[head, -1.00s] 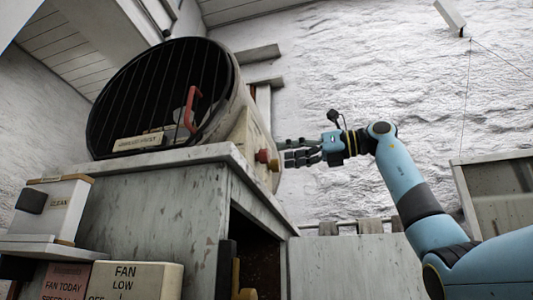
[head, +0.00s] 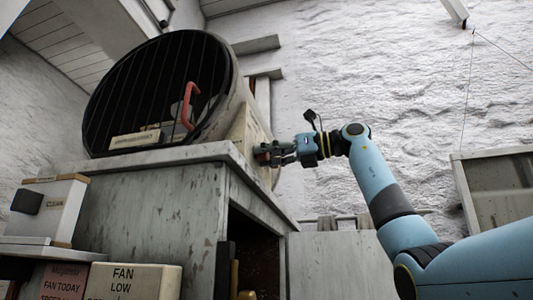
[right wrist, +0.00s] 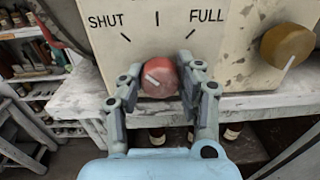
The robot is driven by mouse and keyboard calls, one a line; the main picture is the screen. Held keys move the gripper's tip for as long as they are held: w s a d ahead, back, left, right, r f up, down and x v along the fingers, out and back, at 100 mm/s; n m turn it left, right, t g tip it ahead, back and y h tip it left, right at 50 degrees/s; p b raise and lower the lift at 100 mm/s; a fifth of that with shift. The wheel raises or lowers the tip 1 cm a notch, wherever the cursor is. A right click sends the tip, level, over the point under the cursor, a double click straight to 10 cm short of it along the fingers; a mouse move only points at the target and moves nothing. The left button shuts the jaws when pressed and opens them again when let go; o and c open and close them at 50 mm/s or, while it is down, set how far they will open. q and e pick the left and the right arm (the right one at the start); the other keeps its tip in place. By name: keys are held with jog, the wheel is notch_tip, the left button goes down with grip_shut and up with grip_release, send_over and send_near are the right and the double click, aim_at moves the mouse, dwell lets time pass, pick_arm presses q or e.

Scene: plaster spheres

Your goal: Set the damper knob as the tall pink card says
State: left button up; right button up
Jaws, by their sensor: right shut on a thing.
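My right gripper (head: 272,153) is at the side panel of the round barred housing. In the right wrist view, my right gripper (right wrist: 162,82) is shut on a red knob (right wrist: 160,76), one finger on each side. The knob's white line points up and left. Above it the pale panel (right wrist: 135,57) reads SHUT at left and FULL at right, with a tick at each and one between. A pink card (head: 66,283) at lower left reads FAN TODAY; its lower line is cut off by the frame. Whether it is the tall card, I cannot tell. My left gripper is out of view.
A yellow-brown knob (right wrist: 287,45) sits right of the red one. The housing (head: 160,95) stands on a worn grey cabinet (head: 150,205). Bottles stand below the ledge.

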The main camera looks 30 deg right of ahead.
jog(key=c, duration=0.3)
jog(key=shift+c, duration=0.2)
jog(key=m+p, duration=0.3)
jog(key=shift+r+m, duration=0.2)
jog(key=shift+m, duration=0.1)
jog(key=m+p, duration=0.2)
jog(key=shift+m, duration=0.3)
jog(key=shift+m+p, duration=0.55)
jog(key=shift+m, duration=0.35)
jog(key=m, duration=0.3)
jog(key=shift+f+m+g, duration=0.1)
jog(key=shift+m+g, duration=0.2)
jog(key=m, duration=0.5)
jog(key=shift+m, duration=0.4)
